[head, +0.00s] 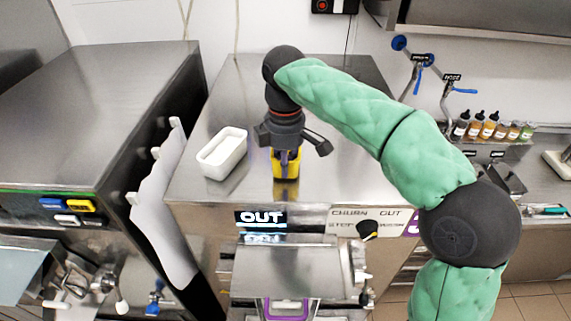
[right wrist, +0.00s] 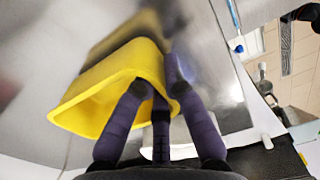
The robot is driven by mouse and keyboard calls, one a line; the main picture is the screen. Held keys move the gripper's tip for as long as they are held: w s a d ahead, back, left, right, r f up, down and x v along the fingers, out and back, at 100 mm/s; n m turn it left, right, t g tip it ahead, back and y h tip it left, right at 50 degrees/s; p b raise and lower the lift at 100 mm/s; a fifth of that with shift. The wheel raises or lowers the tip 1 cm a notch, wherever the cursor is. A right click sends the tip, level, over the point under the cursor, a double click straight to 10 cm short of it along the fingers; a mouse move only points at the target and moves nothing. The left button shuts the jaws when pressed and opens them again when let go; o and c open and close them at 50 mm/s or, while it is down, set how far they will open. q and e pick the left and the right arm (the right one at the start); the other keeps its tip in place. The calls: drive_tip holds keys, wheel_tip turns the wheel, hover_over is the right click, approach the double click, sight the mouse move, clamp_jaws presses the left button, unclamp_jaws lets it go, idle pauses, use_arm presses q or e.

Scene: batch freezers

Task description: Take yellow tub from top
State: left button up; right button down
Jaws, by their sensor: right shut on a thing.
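The yellow tub (head: 287,168) stands on the steel top of the middle freezer (head: 340,150), right of a white tub. My right gripper (head: 285,156) reaches down over it from above and is shut on it. In the right wrist view the yellow tub (right wrist: 105,92) shows its open mouth, and the purple fingers of my right gripper (right wrist: 160,85) hold its near wall, with a finger inside and a finger outside. The tub looks close to the metal surface; whether it touches it I cannot tell. My left gripper is not in view.
A white tub (head: 222,154) stands just left of the yellow tub. The freezer's front has an "OUT" display (head: 261,218) and a black knob (head: 367,229). Small bottles (head: 490,127) stand at the right by the wall. The top behind the tubs is clear.

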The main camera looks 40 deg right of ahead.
wheel_tip(320, 180, up, 3)
drive_tip(key=shift+a+f, duration=0.1)
drive_tip(key=s+a+r, duration=0.8)
drive_tip(key=s+r, duration=0.1)
drive_tip(key=s, duration=0.1)
drive_tip(key=shift+s+a+r, duration=0.25)
drive_tip(key=shift+s+a, duration=0.15)
